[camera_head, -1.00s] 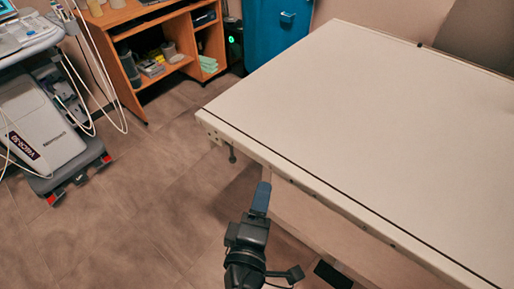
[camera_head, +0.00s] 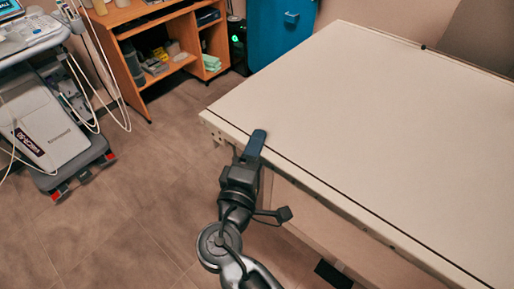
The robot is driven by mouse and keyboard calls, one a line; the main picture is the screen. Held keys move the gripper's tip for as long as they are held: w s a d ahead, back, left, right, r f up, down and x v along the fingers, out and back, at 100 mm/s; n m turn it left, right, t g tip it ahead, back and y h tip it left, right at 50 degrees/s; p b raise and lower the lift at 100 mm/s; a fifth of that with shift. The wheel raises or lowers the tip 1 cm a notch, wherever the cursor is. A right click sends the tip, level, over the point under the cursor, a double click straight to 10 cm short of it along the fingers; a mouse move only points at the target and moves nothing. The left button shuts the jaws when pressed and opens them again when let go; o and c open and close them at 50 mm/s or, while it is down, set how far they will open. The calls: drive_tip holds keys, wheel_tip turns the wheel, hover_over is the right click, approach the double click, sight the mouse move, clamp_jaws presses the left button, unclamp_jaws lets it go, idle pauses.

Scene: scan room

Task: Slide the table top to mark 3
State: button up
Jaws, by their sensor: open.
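The table top (camera_head: 390,110) is a large pale slab with a dark line along its near edge, filling the right half of the head view. My gripper (camera_head: 257,140) reaches up from the bottom middle, and its blue fingertip overlaps the table's near left edge in the picture. Whether it touches the edge I cannot tell. The gripper is open, with nothing seen between its fingers. No numbered marks can be made out; the table's near side rail (camera_head: 330,207) shows only small dark dots.
An ultrasound-like cart (camera_head: 45,120) with hanging cables stands at the left. A wooden shelf unit (camera_head: 150,50) and a blue cabinet (camera_head: 280,35) stand at the back. A grey panel (camera_head: 485,35) is at the far right. The floor (camera_head: 120,210) left of the table is clear.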

clamp_jaws()
idle(0.6)
